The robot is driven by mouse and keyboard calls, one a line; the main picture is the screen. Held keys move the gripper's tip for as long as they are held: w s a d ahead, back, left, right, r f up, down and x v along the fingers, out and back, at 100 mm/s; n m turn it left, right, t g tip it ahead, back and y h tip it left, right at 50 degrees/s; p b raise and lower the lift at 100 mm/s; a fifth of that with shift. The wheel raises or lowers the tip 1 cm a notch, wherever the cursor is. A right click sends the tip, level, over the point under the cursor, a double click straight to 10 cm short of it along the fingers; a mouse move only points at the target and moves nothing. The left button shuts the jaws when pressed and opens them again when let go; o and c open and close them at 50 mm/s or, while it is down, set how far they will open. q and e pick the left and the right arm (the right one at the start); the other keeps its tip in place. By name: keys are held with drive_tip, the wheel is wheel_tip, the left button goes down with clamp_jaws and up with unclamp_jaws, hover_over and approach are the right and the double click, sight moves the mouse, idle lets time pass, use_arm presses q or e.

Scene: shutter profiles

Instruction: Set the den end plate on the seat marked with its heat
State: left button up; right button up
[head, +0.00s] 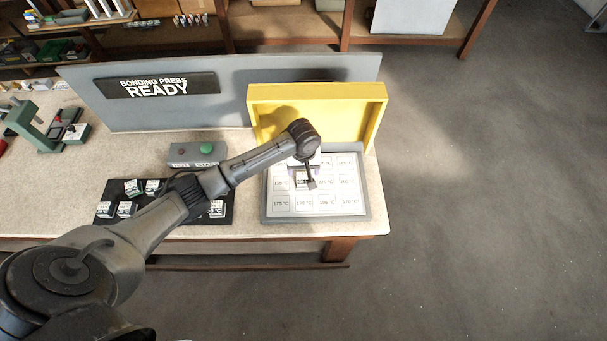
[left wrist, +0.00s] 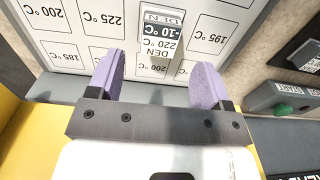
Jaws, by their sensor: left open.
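The den end plate (left wrist: 160,35) is a small pale block with a dark band, lettered DEN, 220 °C and -10 °C. It sits on the press's white grid of heat-marked seats (head: 295,204), between cells reading 225 °C and 195 °C in the left wrist view. The mark of the seat under it is hidden. My left gripper (left wrist: 157,80) has its purple fingers spread wide. The plate stands just beyond the fingertips, apart from them. In the head view my left gripper (head: 309,180) is over the middle of the grid and partly covers the plate.
A yellow press lid (head: 318,92) stands raised behind the grid. A grey button box (head: 190,155) with a green button is left of it. A black mat (head: 165,212) holds several similar blocks. A grey panel reads BONDING PRESS READY (head: 160,86).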

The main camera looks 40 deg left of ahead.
sight(304, 178)
use_arm(q)
wheel_tip(304, 178, up, 6)
drive_tip(key=s+d+f+m+t+h, duration=0.1)
drive_tip(key=s+d+f+m, duration=0.2)
drive_tip(key=s+d, duration=0.3)
drive_tip(key=s+d+f+m, duration=0.3)
drive_tip(key=s+d+f, duration=0.1)
drive_tip(key=s, duration=0.4)
drive_tip(key=s+r+m+t, duration=0.1)
drive_tip(key=s+r+m, duration=0.1)
drive_tip(key=s, duration=0.6)
drive_tip(key=s+r+m+t, duration=0.1)
drive_tip(key=s+r+m, duration=0.1)
drive_tip(key=s, duration=0.6)
drive_tip(key=shift+s+d+r+m+t+y, duration=0.2)
drive_tip(key=shift+d+m+t+y, duration=0.1)
drive_tip(key=shift+y, duration=0.1)
drive_tip(key=shift+w, duration=0.1)
drive_tip(key=shift+c, duration=0.4)
